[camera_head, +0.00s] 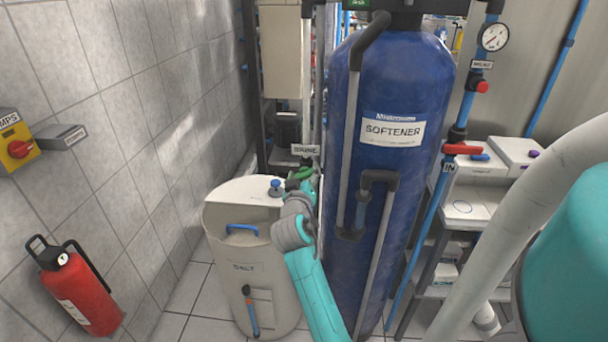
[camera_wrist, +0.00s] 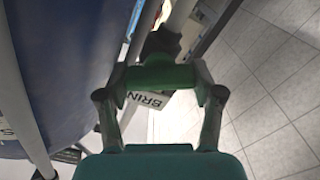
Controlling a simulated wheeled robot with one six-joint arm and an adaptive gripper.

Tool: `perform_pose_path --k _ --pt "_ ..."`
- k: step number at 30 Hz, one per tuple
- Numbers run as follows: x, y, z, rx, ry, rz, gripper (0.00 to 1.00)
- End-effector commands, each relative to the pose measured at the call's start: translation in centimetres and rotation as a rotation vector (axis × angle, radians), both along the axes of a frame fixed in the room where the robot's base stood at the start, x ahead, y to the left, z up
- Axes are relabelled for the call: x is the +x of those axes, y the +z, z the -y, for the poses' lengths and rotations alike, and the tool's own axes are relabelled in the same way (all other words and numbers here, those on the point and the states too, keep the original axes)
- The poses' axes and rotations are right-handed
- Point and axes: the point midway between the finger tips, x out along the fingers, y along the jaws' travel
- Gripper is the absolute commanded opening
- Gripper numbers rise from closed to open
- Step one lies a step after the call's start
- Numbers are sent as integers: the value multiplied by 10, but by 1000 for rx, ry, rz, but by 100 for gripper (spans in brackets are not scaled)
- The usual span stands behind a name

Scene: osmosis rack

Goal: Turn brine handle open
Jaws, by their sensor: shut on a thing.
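The green brine handle (camera_wrist: 160,77) lies between the two fingers of my gripper (camera_wrist: 161,94) in the wrist view, on a dark valve body on a light pipe. My gripper is shut on it, one finger at each end. A white label reading "BRIN" (camera_wrist: 150,99) shows just behind the handle. In the head view the handle (camera_head: 304,173) is a small green piece under the BRINE label (camera_head: 305,150), between the salt tank and the blue softener. My gripper (camera_head: 294,184) is there too, but its fingers are small and partly hidden by my arm.
The blue softener tank (camera_head: 392,200) stands close on the right of my arm. The beige salt tank (camera_head: 235,268) with a blue-knobbed lid stands on the left. A red extinguisher (camera_head: 82,290) and a yellow switch box (camera_head: 16,140) are by the tiled wall. Tiled floor lies between.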

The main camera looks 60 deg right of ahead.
Motion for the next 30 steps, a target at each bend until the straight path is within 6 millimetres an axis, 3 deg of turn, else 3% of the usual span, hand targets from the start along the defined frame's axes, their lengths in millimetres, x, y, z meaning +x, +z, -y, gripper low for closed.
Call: perform_pose_path --k 30 --pt "3 -4 -1 -352 1 -852 32"
